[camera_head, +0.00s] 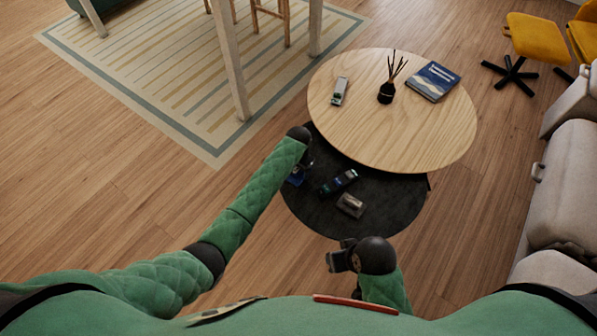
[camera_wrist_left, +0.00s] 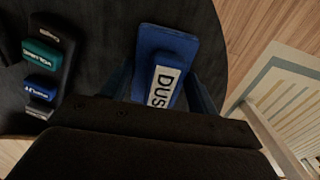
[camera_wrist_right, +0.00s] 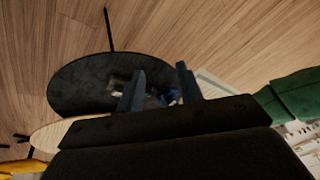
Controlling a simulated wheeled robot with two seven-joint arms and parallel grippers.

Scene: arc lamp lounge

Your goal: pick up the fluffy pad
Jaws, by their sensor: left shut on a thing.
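The fluffy pad appears to be the blue block with a white label reading "DUS" (camera_wrist_left: 165,50), at the dark lower tabletop. In the head view it is a small blue patch (camera_head: 296,177), mostly hidden by my left arm and hand. My left gripper (camera_head: 303,165) is shut on it, with one finger on each side in the left wrist view (camera_wrist_left: 160,95). I cannot tell whether the pad touches the tabletop. My right gripper (camera_head: 338,258) is open and empty, in front of the table; its fingers stand apart in the right wrist view (camera_wrist_right: 158,82).
The dark lower tabletop (camera_head: 315,212) also bears a dark holder with coloured labelled blocks (camera_head: 338,182) and a grey box-like thing (camera_head: 350,205). The overhanging wooden tabletop (camera_head: 430,135) bears a grey device (camera_head: 339,91), reed diffuser (camera_head: 386,93) and blue book (camera_head: 433,81). A sofa (camera_head: 565,190) stands right.

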